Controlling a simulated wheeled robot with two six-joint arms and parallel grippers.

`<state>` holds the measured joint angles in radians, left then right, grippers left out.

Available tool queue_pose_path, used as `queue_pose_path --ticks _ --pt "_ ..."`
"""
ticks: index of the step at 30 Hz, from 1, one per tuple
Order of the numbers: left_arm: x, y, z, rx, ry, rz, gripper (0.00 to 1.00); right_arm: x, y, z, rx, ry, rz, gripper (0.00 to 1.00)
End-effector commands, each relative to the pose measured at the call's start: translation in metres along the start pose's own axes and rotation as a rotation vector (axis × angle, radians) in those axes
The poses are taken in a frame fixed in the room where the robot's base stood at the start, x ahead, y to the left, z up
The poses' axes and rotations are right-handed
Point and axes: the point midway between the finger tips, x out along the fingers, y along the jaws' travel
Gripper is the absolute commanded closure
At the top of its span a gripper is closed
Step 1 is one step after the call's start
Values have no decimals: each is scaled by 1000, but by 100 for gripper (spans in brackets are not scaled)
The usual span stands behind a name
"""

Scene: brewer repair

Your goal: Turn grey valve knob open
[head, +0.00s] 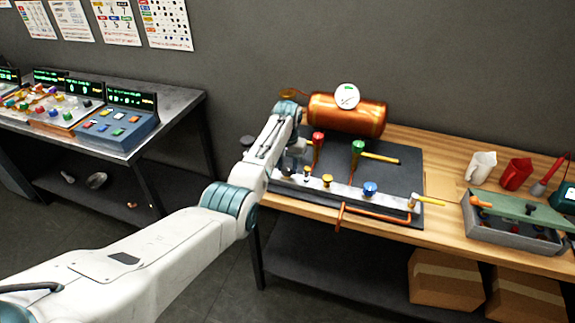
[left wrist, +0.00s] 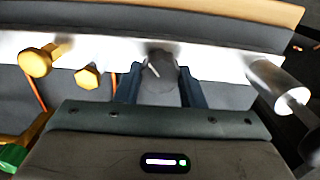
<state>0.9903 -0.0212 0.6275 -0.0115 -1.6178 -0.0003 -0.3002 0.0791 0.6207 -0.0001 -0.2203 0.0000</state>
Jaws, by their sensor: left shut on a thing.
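The grey valve knob (left wrist: 158,82) is at the centre of the left wrist view, on the pale manifold bar (left wrist: 215,58). It carries a thin white mark. My left gripper (left wrist: 158,92) is shut on it, with one dark finger on each side. In the head view the bar (head: 345,190) runs along the front of the dark mat, and my left gripper (head: 291,158) reaches down to its left end. My arm and gripper hide the grey knob there. My right gripper is not in view.
A yellow knob (head: 327,180) and blue knob (head: 370,188) sit farther right on the bar. Red (head: 318,137) and green (head: 358,147) valves stand behind it, before a copper tank (head: 346,115) with a gauge (head: 347,96). A grey toolbox (head: 500,232) is at right.

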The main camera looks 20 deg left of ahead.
Motion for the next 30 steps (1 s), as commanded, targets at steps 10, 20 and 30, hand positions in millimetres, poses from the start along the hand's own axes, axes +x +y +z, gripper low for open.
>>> queue_pose_path --ticks 10,20,30 --pt "-3 -1 0 -215 0 -1 87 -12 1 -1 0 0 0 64" --pt "-3 -1 -1 -519 1 0 87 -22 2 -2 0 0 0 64" --pt "-2 -2 0 -767 1 0 87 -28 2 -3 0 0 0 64"
